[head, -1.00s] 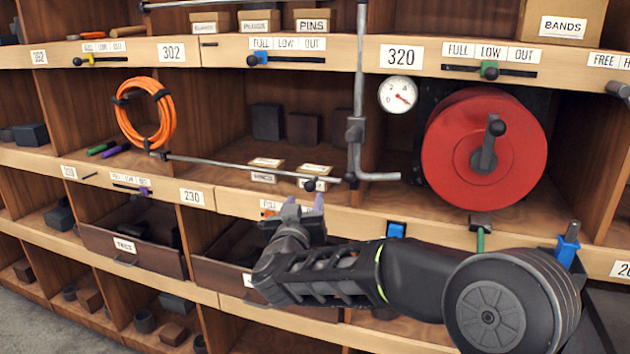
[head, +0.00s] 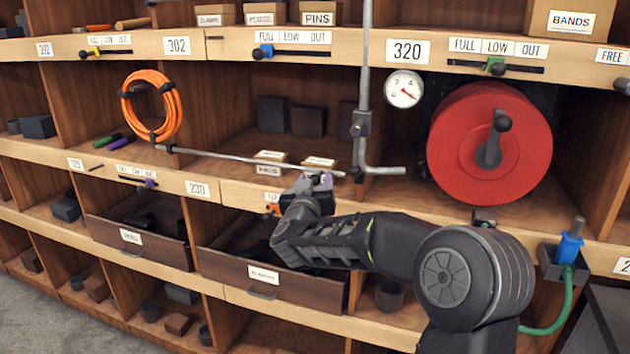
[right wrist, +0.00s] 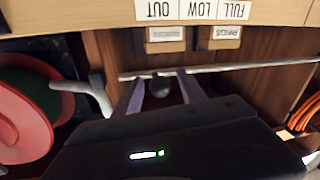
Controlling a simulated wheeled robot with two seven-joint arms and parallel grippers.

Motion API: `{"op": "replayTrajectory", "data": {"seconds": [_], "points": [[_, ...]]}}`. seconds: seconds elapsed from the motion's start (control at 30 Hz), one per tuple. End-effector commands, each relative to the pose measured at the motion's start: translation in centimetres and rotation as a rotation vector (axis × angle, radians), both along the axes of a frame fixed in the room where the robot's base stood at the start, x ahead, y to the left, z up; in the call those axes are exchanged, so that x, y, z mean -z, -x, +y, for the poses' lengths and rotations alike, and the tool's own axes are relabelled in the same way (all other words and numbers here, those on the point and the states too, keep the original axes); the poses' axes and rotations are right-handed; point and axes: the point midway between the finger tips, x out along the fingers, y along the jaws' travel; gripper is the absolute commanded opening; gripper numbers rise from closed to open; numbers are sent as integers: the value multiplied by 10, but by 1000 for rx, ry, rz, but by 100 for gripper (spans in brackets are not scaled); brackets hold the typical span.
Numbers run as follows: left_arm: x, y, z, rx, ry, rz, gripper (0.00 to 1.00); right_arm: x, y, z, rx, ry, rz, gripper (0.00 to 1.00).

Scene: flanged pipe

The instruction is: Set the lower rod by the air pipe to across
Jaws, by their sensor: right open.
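The lower rod (head: 240,158) is a thin grey bar running nearly level along the front of the shelf bay, with its right end close to the upright air pipe (head: 364,70). In the right wrist view the rod (right wrist: 240,68) crosses behind my fingers, and a dark round knob (right wrist: 160,88) sits just in front of it. My right gripper (head: 318,181) is at the rod's right part and hides the knob in the head view. In the wrist view my right gripper (right wrist: 161,77) is open, with one purple finger on each side of the knob; contact cannot be told. My left gripper is not in view.
A red reel (head: 450,150) and a round gauge (head: 404,89) are right of the pipe. An orange hose coil (head: 152,105) hangs at left. Small labelled boxes (head: 271,163) stand behind the rod. An open drawer (head: 263,274) lies below my right gripper.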

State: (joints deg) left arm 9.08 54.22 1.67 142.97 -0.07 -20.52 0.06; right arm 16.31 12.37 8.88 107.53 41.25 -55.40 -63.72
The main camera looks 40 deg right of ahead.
Motion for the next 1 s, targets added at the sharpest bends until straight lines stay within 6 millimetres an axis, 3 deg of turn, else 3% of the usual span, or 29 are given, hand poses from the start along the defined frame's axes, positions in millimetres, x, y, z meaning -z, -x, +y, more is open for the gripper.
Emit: {"op": "replayTrajectory", "data": {"seconds": [0.13, 0.7, 1.0], "points": [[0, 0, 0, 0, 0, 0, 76, 0, 0, 0, 0, 0, 0, 48], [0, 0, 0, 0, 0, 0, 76, 0, 0, 0, 0, 0, -1, 1], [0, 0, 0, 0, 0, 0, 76, 0, 0, 0, 0, 0, -1, 0]]}}
